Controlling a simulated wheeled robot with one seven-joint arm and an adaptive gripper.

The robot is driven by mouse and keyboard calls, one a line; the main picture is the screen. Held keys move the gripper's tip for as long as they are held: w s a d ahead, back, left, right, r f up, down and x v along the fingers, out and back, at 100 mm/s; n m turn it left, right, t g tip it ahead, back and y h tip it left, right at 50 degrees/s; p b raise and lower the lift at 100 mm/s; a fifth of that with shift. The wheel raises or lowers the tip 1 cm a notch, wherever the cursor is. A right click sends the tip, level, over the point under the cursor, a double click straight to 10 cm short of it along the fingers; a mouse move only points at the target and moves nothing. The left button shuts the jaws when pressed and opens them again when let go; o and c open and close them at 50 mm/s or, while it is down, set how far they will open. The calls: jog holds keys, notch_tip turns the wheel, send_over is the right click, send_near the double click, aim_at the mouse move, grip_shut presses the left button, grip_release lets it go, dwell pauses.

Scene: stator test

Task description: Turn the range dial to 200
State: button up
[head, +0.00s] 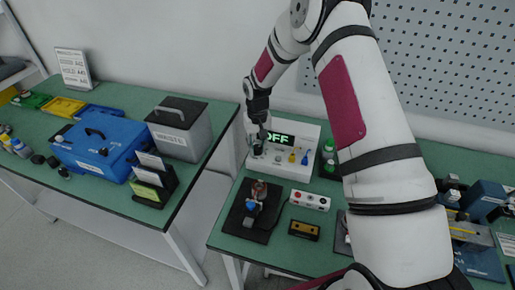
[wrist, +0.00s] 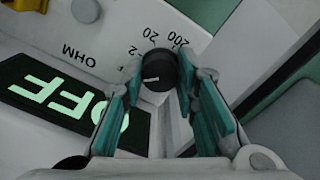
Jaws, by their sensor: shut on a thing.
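The range dial (wrist: 157,72) is a round black knob with a white pointer line, seen close in the wrist view. The line points left in that view, away from the printed marks 2, 20 and 200, which sit above the knob. My gripper (wrist: 157,88) has its teal fingers on both sides of the knob and is shut on it. The meter (head: 312,134) is a white box whose green display (wrist: 62,95) reads OFF. In the head view my gripper (head: 257,148) is at the meter's left end and largely hides the dial.
On the same green bench are a motor part on a black plate (head: 238,222), a white socket box (head: 310,200) and a yellow-black block (head: 304,230). My arm covers the bench's middle right. A blue toolbox (head: 95,147) and grey box (head: 180,128) stand on the left bench.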

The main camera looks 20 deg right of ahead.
aim_at(257, 147)
jog(key=m, duration=0.6)
jog(key=shift+m+b, duration=0.4)
jog(key=m+b, duration=0.1)
jog(key=m, duration=0.5)
jog(key=o, duration=0.8)
jog(key=shift+o, duration=0.2)
jog(key=shift+r+p, duration=0.4)
jog(key=shift+r, duration=2.6)
jog(key=shift+d, duration=0.1)
